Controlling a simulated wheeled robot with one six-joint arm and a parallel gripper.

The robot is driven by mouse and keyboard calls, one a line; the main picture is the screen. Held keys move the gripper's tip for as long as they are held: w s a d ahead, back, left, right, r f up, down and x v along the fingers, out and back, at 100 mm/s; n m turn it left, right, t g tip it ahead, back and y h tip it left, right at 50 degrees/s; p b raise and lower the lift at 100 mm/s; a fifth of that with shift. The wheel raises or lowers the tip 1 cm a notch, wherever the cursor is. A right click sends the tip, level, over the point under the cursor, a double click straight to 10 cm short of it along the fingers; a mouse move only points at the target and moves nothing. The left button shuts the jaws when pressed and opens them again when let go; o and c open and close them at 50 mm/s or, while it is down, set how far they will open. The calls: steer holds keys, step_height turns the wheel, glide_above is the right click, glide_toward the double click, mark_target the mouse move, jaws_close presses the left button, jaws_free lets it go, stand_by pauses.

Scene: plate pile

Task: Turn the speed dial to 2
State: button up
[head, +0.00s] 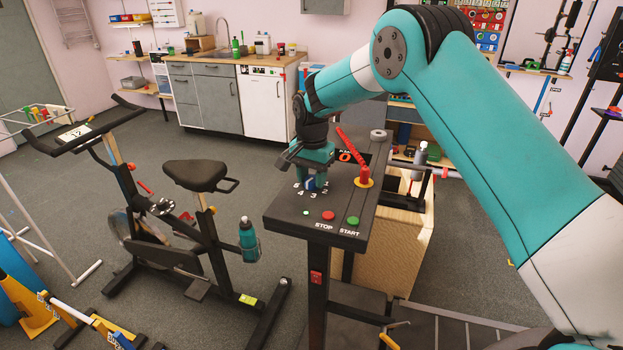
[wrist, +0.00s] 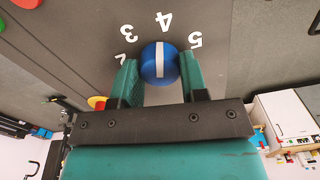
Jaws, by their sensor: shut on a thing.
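The speed dial is a round blue knob (head: 310,184) on the dark top of a treadmill console (head: 285,211). White numbers surround it, 2 to 5 being readable in the wrist view. In that view the blue knob (wrist: 159,65) carries a white line. The line's upper end points close to 4, slightly toward the 3 side. My gripper (head: 311,168) comes down on the knob from above. In the wrist view its teal fingers (wrist: 160,72) stand one on each side of the knob, shut on it. The knob's lower part is hidden.
The console has a red STOP button (head: 328,216), a green START button (head: 353,221) and a red piece on a yellow base (head: 364,180) with a coiled cord. An exercise bike (head: 195,176) is at the left.

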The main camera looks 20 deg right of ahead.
steer(key=n, duration=0.4)
steer(key=shift+w+r+n+b, duration=0.1)
steer(key=shift+n+b, duration=0.2)
steer(key=shift+n, duration=0.1)
steer(key=n, duration=0.9)
steer(key=shift+b, duration=0.35)
steer(key=shift+r+n, duration=0.1)
steer(key=shift+n, duration=2.2)
steer(key=o, duration=0.8)
steer(key=shift+o, duration=0.7)
